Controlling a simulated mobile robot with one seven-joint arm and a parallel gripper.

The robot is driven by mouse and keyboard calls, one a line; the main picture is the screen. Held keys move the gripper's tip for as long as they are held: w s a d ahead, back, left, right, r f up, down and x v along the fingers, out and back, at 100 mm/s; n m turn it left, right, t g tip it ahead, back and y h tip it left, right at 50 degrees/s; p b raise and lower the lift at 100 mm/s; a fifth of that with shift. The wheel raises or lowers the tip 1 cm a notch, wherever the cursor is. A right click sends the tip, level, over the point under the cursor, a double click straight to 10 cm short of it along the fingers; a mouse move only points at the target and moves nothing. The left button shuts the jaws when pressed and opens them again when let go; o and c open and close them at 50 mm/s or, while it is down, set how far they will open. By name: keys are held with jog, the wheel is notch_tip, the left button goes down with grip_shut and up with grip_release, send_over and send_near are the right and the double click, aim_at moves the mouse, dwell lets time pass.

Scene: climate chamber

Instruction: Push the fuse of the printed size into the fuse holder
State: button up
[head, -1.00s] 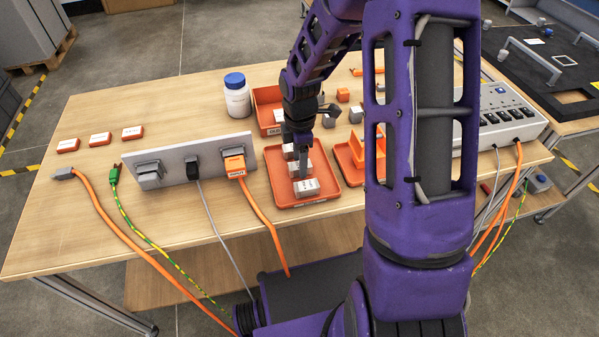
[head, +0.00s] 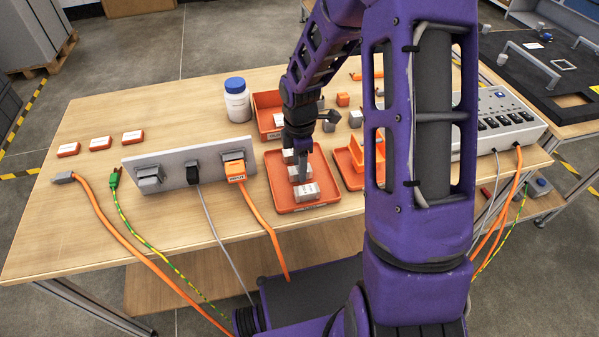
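Several pale grey blocks, which look like the fuses, stand in a row in an orange tray (head: 331,194) at the middle of the table. The front block (head: 306,193) has a printed label too small to read. My gripper (head: 303,172) points down at the row, its fingers at the middle block (head: 299,174). I cannot tell whether it touches or grips that block. The fingers partly hide the blocks behind. A grey upright panel (head: 172,178) left of the tray carries sockets and plugs. I cannot tell which part is the fuse holder.
A white bottle with a blue lid (head: 237,102) stands behind the panel. Another orange tray (head: 268,101) is behind the gripper. Small labelled orange blocks (head: 100,143) lie at the left. Cables run off the front edge. A grey switch box (head: 503,124) stands at the right.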

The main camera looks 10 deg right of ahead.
grip_shut()
jog(key=shift+r, duration=0.1)
jog(key=shift+r+p, duration=1.85)
jog(key=shift+r, duration=0.55)
